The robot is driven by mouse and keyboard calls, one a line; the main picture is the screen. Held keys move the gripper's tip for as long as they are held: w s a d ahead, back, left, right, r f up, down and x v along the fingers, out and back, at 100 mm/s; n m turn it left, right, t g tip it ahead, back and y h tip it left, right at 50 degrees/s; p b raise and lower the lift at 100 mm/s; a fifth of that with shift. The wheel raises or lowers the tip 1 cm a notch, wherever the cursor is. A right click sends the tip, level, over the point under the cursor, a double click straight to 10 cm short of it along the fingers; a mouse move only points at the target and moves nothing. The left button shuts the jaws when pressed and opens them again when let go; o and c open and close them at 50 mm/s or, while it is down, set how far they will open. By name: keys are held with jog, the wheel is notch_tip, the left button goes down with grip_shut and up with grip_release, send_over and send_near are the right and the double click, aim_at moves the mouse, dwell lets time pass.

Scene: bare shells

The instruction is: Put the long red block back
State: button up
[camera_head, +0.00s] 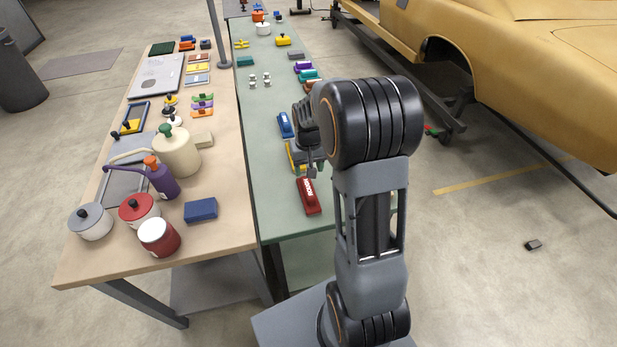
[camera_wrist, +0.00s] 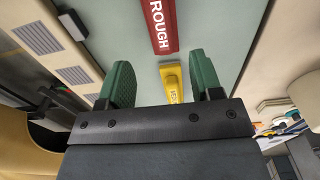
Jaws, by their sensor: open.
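The long red block (camera_head: 308,196) lies on the green-topped table near its front end, with a white word on its top. It also shows at the top of the wrist view (camera_wrist: 160,24), reading "ROUGH", beyond my fingertips. My gripper (camera_head: 311,169) hangs over the table just behind the red block in the head view. In the wrist view its two green fingers (camera_wrist: 161,76) are apart, and the red block is not between them. A yellow block (camera_wrist: 172,83) shows in the gap between the fingers; its height below them is unclear. My arm partly hides the yellow block (camera_head: 293,157) in the head view.
A blue block (camera_head: 285,124) lies farther back in line with the yellow one. The wooden table (camera_head: 225,225) on the left holds pots, a jug and another blue block (camera_head: 201,210). A yellow car (camera_head: 540,70) stands at the right. The green table's front end is clear.

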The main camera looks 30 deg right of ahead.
jog(key=s+a+r+n+t, duration=0.1)
jog(key=s+a+r+t, duration=0.1)
jog(key=s+a+r, duration=0.2)
jog(key=s+a+r+n+t, duration=0.1)
jog(key=s+a+r+t, duration=0.1)
jog(key=s+a+r, duration=0.3)
jog(key=s+r, duration=0.4)
jog(key=s, duration=0.3)
jog(key=shift+a+t, duration=0.2)
jog(key=shift+t, duration=0.1)
